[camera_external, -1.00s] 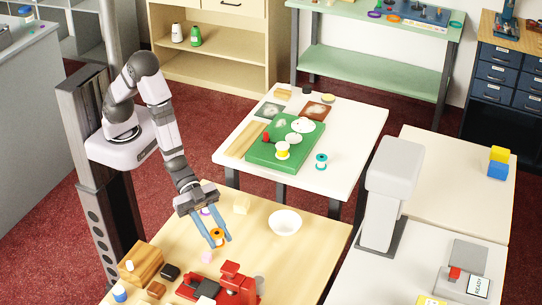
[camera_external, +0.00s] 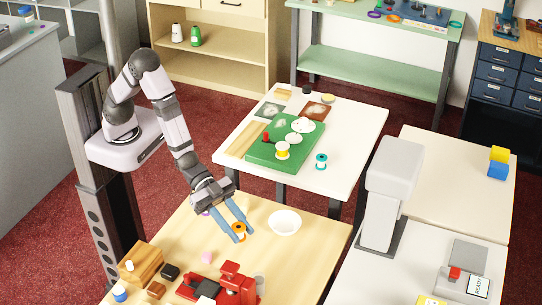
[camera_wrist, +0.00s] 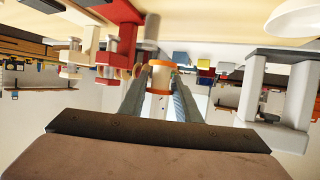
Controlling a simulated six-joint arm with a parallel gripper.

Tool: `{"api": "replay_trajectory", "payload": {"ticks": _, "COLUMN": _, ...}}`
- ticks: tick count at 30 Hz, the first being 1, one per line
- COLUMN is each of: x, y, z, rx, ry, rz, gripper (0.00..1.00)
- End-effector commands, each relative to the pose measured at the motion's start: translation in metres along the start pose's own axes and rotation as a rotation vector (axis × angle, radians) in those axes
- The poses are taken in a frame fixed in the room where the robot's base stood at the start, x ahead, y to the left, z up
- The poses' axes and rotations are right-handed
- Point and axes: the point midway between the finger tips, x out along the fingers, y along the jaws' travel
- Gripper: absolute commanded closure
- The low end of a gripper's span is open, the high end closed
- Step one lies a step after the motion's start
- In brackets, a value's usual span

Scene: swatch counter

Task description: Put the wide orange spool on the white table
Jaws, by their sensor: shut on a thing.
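My gripper (camera_external: 240,227) is shut on the orange spool (camera_external: 239,232), over the light wooden table (camera_external: 258,258), just left of a white bowl. The spool has an orange rim and a pale middle, and it also shows between the fingertips in the wrist view (camera_wrist: 160,66). How high it hangs above the wood is hard to tell. The white table (camera_external: 352,128) stands behind the wooden one, to the upper right of my gripper.
The white bowl (camera_external: 284,222) is close to my gripper. On the white table are a green board (camera_external: 262,156) with several items, a teal spool (camera_external: 321,161) and flat swatches. Its right part is bare. A red device (camera_external: 232,284) stands at the wooden table's front.

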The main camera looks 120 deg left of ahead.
Motion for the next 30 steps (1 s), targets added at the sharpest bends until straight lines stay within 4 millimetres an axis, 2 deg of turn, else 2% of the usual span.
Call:
{"api": "replay_trajectory", "payload": {"ticks": 6, "x": 0.025, "y": -0.087, "z": -0.043, "rx": -0.087, "ry": 0.008, "rz": -0.208, "gripper": 0.95}}
{"api": "replay_trajectory", "payload": {"ticks": 9, "x": 0.029, "y": -0.127, "z": -0.059, "rx": -0.129, "ry": 0.006, "rz": -0.308, "gripper": 0.95}}
{"api": "replay_trajectory", "payload": {"ticks": 12, "x": 0.029, "y": -0.157, "z": -0.070, "rx": -0.162, "ry": 0.004, "rz": -0.386, "gripper": 0.95}}
{"api": "replay_trajectory", "payload": {"ticks": 23, "x": 0.018, "y": -0.237, "z": -0.091, "rx": -0.254, "ry": 0.004, "rz": -0.607, "gripper": 0.95}}
{"api": "replay_trajectory", "payload": {"ticks": 30, "x": 0.003, "y": -0.289, "z": -0.098, "rx": -0.319, "ry": 0.004, "rz": -0.763, "gripper": 0.95}}
